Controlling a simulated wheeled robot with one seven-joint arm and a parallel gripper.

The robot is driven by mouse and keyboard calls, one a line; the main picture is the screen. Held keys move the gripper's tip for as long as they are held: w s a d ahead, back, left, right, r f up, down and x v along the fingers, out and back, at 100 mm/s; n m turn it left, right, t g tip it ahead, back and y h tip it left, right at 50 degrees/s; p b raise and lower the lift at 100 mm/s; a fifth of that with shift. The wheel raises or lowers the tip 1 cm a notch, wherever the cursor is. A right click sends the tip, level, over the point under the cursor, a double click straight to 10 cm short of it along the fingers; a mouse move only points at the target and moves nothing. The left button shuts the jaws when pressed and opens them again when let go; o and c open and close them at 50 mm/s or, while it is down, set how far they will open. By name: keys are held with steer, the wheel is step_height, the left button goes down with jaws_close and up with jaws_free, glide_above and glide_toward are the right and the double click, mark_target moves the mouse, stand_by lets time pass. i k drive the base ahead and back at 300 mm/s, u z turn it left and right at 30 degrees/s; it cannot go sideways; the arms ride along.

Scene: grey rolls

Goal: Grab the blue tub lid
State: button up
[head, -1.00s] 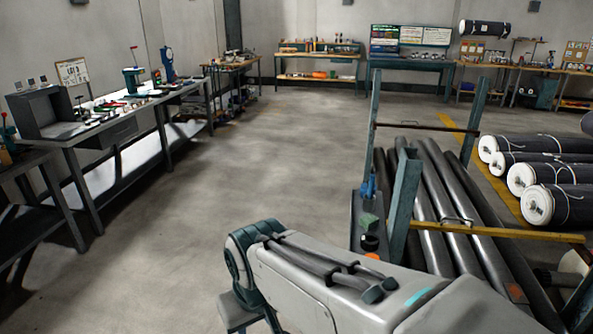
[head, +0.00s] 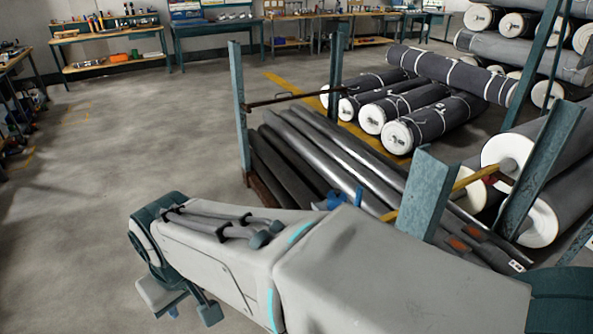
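I cannot make out a blue tub lid for certain in the head view. A small blue object (head: 336,200) shows just beyond my arm, beside the rack of grey rolls; my arm hides what lies below it, and I cannot tell what it is. My arm fills the lower middle of the view. My gripper (head: 182,304) hangs at its far left end, low over bare floor and well apart from the blue object. Its fingers are too small and partly hidden to show whether they are open or shut.
A teal-post rack (head: 241,110) holds long grey rolls (head: 320,150) right behind my arm. Wrapped dark rolls (head: 435,120) lie beyond it, with stacked rolls on the right. Workbenches (head: 108,40) line the back. The floor (head: 130,140) at left is clear.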

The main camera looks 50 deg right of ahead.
mark_target(336, 196)
steer(key=z, duration=0.85)
steer(key=i, duration=0.85)
steer(key=z, duration=1.1)
steer(key=i, duration=0.2)
